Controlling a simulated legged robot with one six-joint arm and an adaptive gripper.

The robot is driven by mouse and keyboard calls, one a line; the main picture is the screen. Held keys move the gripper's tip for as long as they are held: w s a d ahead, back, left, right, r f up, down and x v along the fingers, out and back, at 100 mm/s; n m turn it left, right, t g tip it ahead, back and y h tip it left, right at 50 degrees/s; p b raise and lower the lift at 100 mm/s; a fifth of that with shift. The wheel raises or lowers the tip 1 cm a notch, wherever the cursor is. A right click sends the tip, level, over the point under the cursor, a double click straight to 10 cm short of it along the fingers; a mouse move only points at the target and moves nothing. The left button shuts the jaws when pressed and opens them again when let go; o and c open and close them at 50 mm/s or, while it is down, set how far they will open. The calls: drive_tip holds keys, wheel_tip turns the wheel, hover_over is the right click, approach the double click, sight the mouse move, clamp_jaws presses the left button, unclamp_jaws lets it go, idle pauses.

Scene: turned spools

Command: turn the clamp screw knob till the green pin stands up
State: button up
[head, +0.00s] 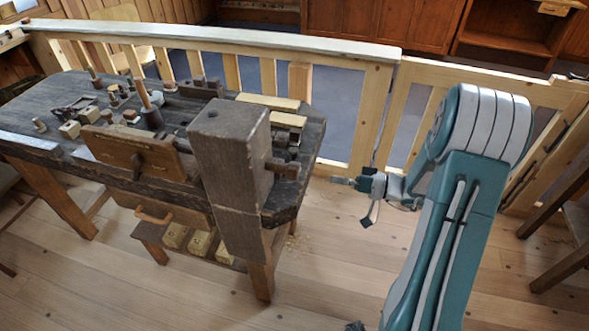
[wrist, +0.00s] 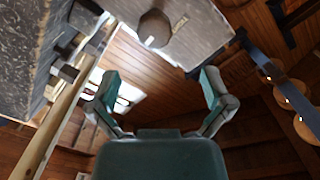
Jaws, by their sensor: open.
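In the wrist view a round dark brown knob (wrist: 155,28) sits on a grey face (wrist: 192,22) at the top of the picture. A short pale mark shows on that face to the right of the knob. I take it for the clamp screw knob. My gripper (wrist: 158,76) is open, its two teal fingers spread wide with nothing between them. The knob lies beyond the fingertips, apart from them. In the head view my gripper (head: 353,200) is in the air right of the bench's thick wooden post (head: 228,150). I cannot make out a green pin in either view.
The dark workbench (head: 75,100) carries several spools, blocks and upright pegs. A pale wooden railing (head: 230,37) runs behind it and continues behind my arm. Bare plank floor (head: 340,270) lies between bench and arm. A dark wooden piece of furniture (head: 560,185) stands at the right edge.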

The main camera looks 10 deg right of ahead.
sight(299, 172)
drive_tip(key=shift+t, duration=0.4)
drive_tip(key=x, duration=1)
drive_tip(key=shift+w+f, duration=0.25)
drive_tip(key=shift+w, duration=0.15)
drive_tip(key=shift+d, duration=0.1)
drive_tip(key=c, duration=1.1)
